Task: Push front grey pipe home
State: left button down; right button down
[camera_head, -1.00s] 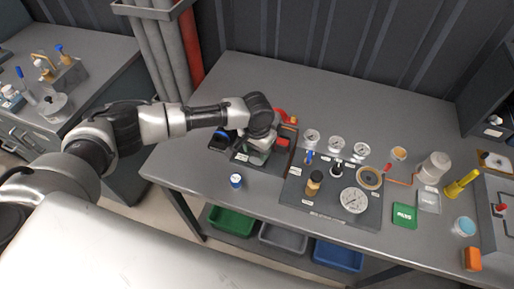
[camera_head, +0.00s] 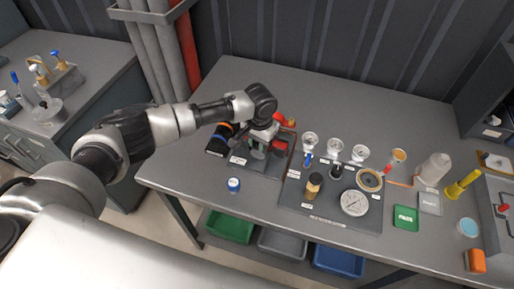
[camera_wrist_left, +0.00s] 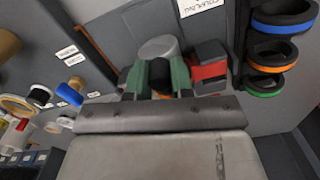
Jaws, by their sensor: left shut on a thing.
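My left gripper (camera_head: 262,146) reaches down over the back left of the bench. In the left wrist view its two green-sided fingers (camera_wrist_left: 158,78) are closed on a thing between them. A red and dark block (camera_wrist_left: 208,66) stands close to the right of the fingers in that view. My right gripper is not in view.
Black rings with coloured bands (camera_wrist_left: 275,45) stand at the wrist view's right. A gauge panel (camera_head: 325,215) lies right of the gripper. Tall grey pipes (camera_head: 152,50) lean behind the bench. The bench's back middle is clear.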

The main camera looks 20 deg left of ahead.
pick_arm(q)
jog(key=shift+w+r, duration=0.15)
jog(key=shift+w, duration=0.05)
jog(key=c, duration=1.2)
grip_release()
jog(key=shift+o, duration=1.1)
jog(key=shift+w, duration=0.1)
notch_tip(320, 180, up, 11)
jog(key=b, duration=0.2)
jog(key=shift+f, duration=0.2)
